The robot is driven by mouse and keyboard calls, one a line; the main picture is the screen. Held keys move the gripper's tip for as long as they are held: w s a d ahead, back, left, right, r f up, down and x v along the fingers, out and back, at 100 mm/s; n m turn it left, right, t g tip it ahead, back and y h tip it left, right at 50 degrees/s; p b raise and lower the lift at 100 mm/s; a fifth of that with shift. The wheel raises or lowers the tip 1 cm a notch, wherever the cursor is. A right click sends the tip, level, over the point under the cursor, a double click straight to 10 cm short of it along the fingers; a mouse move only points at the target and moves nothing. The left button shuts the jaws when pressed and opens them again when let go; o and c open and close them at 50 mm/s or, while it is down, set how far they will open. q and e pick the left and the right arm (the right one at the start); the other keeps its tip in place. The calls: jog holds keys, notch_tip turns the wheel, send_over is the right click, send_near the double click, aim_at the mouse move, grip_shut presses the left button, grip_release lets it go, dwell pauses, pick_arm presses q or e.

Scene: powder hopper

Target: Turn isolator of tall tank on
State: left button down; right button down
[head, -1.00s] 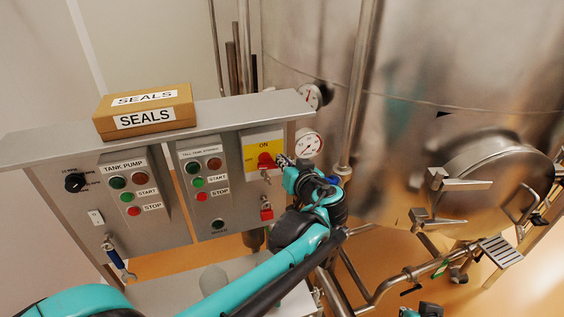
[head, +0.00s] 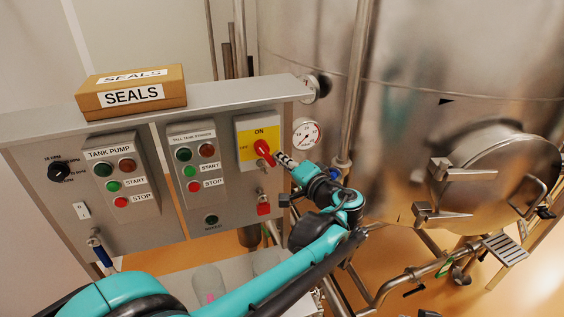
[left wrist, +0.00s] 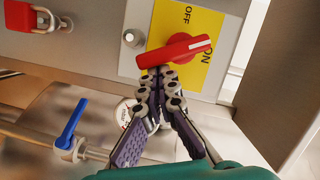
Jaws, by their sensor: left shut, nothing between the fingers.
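The isolator is a red rotary handle (head: 263,152) on a yellow plate (head: 246,155) at the right end of the control panel. In the left wrist view the red handle (left wrist: 174,51) has its white-marked end on the ON side, tilted somewhat towards OFF. My left gripper (head: 281,156) is just right of the handle in the head view. In the left wrist view its fingers (left wrist: 164,75) are shut and empty, tips right against or very close to the handle's lower edge; contact is unclear. My right gripper is not in view.
A red padlock (head: 264,209) hangs below the isolator. A SEALS box (head: 131,92) sits on the panel's top ledge. A pressure gauge (head: 306,134), a vertical pipe (head: 357,90) and the big steel tank (head: 460,60) stand close on the right.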

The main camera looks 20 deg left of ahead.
pick_arm(q)
jog(key=m, duration=0.1)
jog(key=f+m+b, duration=0.1)
jog(key=m+y+b, duration=0.1)
jog(key=shift+s+a+f+t, duration=0.25)
jog(key=shift+a+t, duration=0.05)
jog(key=shift+a, duration=0.2)
dwell(0.6)
